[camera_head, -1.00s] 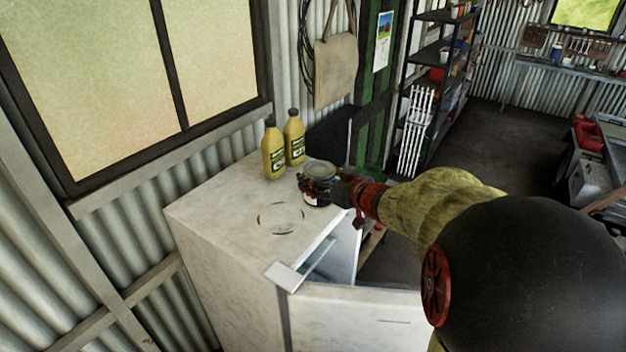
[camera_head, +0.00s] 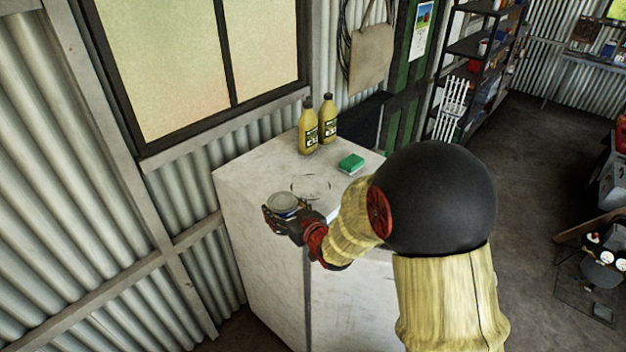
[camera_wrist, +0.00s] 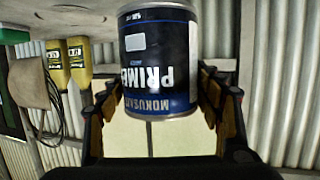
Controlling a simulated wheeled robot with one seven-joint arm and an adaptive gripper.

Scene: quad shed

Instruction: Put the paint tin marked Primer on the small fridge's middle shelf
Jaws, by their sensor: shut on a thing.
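The paint tin has a dark blue label reading "PRIMER", upside down in the wrist view (camera_wrist: 160,65). In the head view its grey lid (camera_head: 283,203) shows on top. My gripper (camera_head: 283,222) is shut on the tin and holds it roughly upright at the near left part of the small fridge's top. I cannot tell whether the tin touches the top. In the wrist view, the fingers of my gripper (camera_wrist: 163,100) flank the tin on both sides. The small fridge (camera_head: 265,262) is white and scuffed. Its shelves are hidden, and my arm covers much of its front and door.
Two yellow bottles (camera_head: 318,127) stand at the back of the fridge top, with a green sponge (camera_head: 351,162) nearby. A corrugated wall and window (camera_head: 190,60) are close behind. A dark shelf rack (camera_head: 480,50) stands further back. Open floor (camera_head: 530,150) lies to the right.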

